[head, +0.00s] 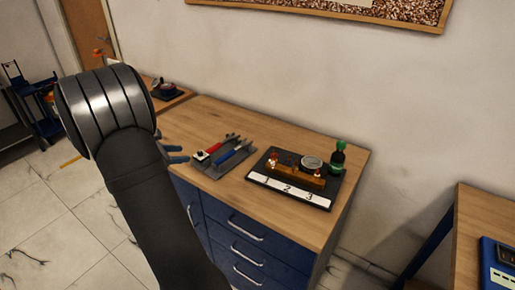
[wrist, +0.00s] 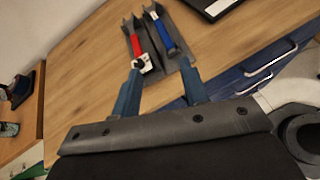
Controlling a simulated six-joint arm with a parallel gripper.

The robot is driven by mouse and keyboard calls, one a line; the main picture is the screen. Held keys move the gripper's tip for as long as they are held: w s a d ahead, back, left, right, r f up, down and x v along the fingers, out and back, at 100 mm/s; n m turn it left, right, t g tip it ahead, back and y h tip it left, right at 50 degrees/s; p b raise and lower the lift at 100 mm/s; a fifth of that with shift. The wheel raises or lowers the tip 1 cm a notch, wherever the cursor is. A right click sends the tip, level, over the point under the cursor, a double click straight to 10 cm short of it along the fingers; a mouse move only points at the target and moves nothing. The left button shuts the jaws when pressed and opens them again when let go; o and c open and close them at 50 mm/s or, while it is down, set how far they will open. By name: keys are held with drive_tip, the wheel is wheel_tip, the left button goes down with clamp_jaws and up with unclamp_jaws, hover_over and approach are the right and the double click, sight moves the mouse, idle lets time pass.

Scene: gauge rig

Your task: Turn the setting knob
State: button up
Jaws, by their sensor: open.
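My gripper (head: 185,153) is open, its blue fingers apart above the wooden bench, left of the grey tool tray (head: 216,172). In the wrist view, my gripper (wrist: 160,67) points at the near end of that tray. A small white block with a dark round top (head: 201,156) sits at the tray's near left; it also shows between the fingers in the wrist view (wrist: 145,63). I cannot tell whether this is the setting knob.
Red-handled (head: 221,144) and blue-handled (head: 233,152) tools lie in the tray. A dark round device (head: 166,90) stands on a surface at the back left. Bare wood (head: 215,112) lies behind the tray. Blue drawers (head: 245,240) are below.

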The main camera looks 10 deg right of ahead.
drive_tip(key=s+d+r+m+g, duration=0.1)
drive_tip(key=s+d+m, duration=0.2)
drive_tip(key=d, duration=0.5)
drive_tip(key=s+d+r+m+g+y, duration=0.1)
drive_tip(key=s+d+r+m+g, duration=0.1)
drive_tip(key=d+m, duration=0.3)
drive_tip(key=s+d+r+m+g, duration=0.1)
drive_tip(key=s+d+m, duration=0.3)
drive_tip(key=d, duration=0.7)
drive_tip(key=shift+d+r+m+g+y, duration=0.15)
drive_tip(key=shift+r+m+g+y, duration=0.2)
drive_tip(key=shift+r, duration=0.4)
drive_tip(key=shift+w, duration=0.1)
drive_tip(key=m+t+y, duration=0.1)
drive_tip(key=m+y, duration=0.2)
drive_tip(key=y, duration=0.9)
approach(200, 152)
drive_tip(key=shift+t, duration=0.25)
drive_tip(key=x, duration=0.8)
drive_tip(key=shift+s, duration=0.25)
